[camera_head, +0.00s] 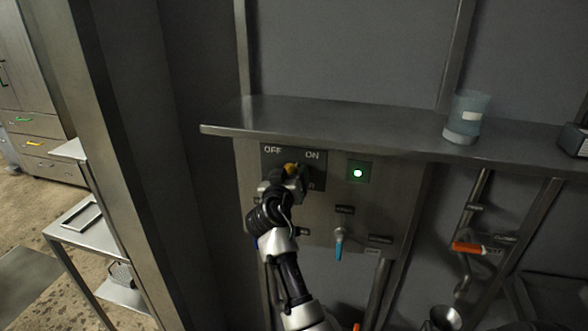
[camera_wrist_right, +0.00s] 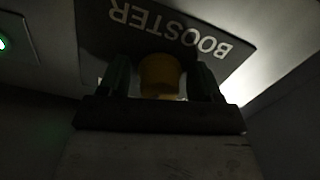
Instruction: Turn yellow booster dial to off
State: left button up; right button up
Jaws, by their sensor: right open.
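The yellow booster dial (camera_head: 291,168) is on a dark plate (camera_head: 270,158) marked OFF at the left and ON at the right, on the panel below a steel shelf. My right gripper (camera_head: 287,178) is at the dial and covers most of it. In the right wrist view the dial (camera_wrist_right: 160,75) sits between the two fingers of my right gripper (camera_wrist_right: 162,82), under the word BOOSTER. The jaws are open around it; contact cannot be told. Which way the dial points is hidden. My left gripper is not in view.
A lit green indicator (camera_head: 358,173) is right of the dial plate. The steel shelf (camera_head: 330,125) juts out above, with a clear blue beaker (camera_head: 466,118) on it. A blue-handled valve (camera_head: 339,243) and an orange handle (camera_head: 467,248) are lower right.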

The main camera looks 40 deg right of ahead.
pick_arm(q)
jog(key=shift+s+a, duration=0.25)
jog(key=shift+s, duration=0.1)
pick_arm(e)
jog(key=shift+a+r, duration=0.1)
jog(key=shift+a, duration=0.05)
jog(key=shift+c, duration=0.2)
jog(key=shift+s, duration=0.1)
jog(key=c, duration=0.9)
